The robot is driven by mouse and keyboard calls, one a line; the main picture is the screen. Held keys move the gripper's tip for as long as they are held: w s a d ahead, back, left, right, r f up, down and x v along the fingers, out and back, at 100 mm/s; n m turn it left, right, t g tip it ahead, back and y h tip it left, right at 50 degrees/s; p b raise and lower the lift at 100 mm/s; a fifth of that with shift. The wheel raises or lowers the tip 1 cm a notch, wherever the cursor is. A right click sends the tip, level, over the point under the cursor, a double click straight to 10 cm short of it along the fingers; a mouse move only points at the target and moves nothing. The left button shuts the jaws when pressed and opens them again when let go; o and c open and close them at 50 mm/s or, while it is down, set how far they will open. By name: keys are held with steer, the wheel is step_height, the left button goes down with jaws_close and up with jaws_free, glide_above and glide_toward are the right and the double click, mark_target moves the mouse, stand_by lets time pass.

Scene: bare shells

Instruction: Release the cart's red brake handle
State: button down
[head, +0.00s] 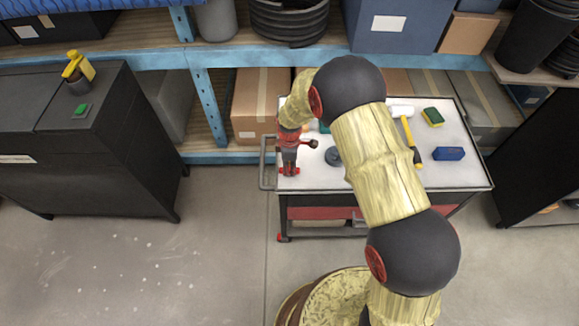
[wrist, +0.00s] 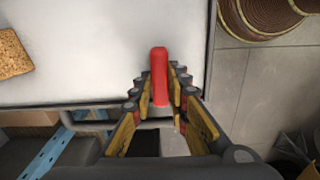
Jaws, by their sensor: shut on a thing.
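The cart (head: 318,183) has a white top, dark sides and a grey push bar at its left end. The red brake handle (wrist: 159,64) is a rounded upright-looking bar at the cart's edge in the wrist view, beside the push bar. My gripper (wrist: 160,92) is shut on the handle, a finger on each side, with its red end showing beyond the fingertips. In the head view my gripper (head: 289,167) is over the cart's left end, and red parts there partly hide the handle.
The cart top holds a blue block (head: 448,154), a green-yellow sponge (head: 433,117), a yellow-handled tool (head: 409,134) and a dark round thing (head: 333,157). A blue-framed shelf (head: 208,107) stands behind. A black cabinet (head: 105,150) stands left, with open floor between.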

steer(key=shift+n, duration=0.3)
steer(key=c, duration=1.8)
jaws_free()
steer(key=shift+o, duration=0.4)
step_height(320, 180, up, 12)
